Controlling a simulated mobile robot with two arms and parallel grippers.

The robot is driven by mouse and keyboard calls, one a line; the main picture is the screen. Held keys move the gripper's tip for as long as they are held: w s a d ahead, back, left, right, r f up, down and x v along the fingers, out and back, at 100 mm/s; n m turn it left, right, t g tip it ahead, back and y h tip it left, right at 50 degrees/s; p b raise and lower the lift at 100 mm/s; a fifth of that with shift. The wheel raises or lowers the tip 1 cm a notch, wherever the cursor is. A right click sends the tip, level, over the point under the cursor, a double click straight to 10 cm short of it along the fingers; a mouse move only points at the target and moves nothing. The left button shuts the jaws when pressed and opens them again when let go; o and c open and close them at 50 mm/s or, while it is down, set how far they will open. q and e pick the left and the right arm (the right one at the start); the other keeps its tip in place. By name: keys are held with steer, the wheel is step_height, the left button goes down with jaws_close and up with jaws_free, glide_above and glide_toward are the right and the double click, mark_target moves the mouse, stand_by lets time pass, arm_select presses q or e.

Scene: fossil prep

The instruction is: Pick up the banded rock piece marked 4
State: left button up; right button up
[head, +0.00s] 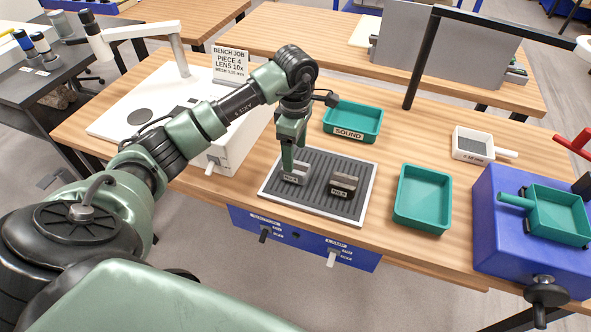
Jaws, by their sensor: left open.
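Two small grey rock pieces with dark labels are on the ribbed dark mat with a pale rim (364,210). The left rock piece (301,171) is right under my left gripper (289,168), and the right rock piece (346,182) is clear of it. The label numbers are too small to read for sure, so I cannot tell which piece is marked 4. My left gripper points down, open, with its fingers at the left piece and partly hiding it. I cannot tell whether they touch it. My right gripper is not in view.
A teal tray labelled SOUND (367,114) is behind the mat, and another teal tray (421,222) is to its right. A blue box (490,225) holding a teal pan is at far right. A white instrument (215,160) is left.

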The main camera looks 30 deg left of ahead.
mark_target(296, 166)
arm_select(q)
step_height(296, 166, down, 5)
steer(key=p, duration=0.2)
steer(key=shift+d+f+p, duration=0.15)
steer(key=shift+f+p, duration=0.05)
steer(key=shift+p, duration=0.15)
steer(key=shift+f, duration=0.35)
steer(key=c, duration=1.3)
jaws_close()
